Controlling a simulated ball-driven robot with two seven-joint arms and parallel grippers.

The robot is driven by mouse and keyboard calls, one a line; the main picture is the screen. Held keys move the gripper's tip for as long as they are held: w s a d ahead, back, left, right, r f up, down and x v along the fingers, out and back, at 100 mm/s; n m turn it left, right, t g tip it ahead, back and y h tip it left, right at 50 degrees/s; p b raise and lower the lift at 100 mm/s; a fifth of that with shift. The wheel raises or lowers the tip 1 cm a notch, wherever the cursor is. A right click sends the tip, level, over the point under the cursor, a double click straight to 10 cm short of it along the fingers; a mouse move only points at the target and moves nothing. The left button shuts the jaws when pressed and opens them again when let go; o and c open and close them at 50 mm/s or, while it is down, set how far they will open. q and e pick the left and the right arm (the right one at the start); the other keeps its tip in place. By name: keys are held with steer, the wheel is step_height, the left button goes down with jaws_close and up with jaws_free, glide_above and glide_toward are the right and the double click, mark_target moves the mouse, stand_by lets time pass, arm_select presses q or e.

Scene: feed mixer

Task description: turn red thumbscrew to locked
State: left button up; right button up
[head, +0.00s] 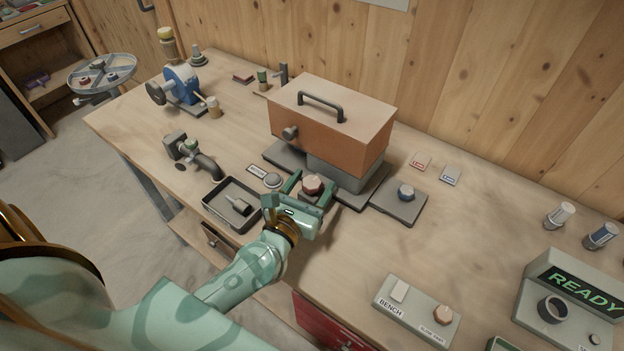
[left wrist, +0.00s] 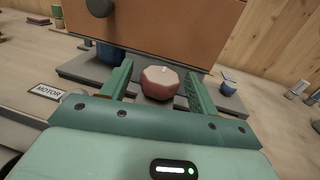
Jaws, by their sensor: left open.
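The red thumbscrew (head: 312,185) is a faceted reddish knob on the grey base in front of the copper-coloured box. In the left wrist view the thumbscrew (left wrist: 162,83) sits between the two green fingers, with a small light mark on its top. My left gripper (head: 306,186) is open around it, one finger on each side; a gap shows beside the knob, so the fingers look apart from it. The knob's lower part and any lock markings are hidden from me. My right gripper is not in view.
The copper box (head: 335,125) with a black handle stands just behind. A dark tray (head: 233,204) and a MOTOR label (head: 257,170) are to the left. The front right bench holds a BENCH panel (head: 416,312).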

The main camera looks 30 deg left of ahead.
arm_select(q)
steer(key=shift+w, duration=0.45)
steer(key=c, duration=1)
steer(key=shift+o, duration=0.2)
steer(key=shift+h, duration=0.4)
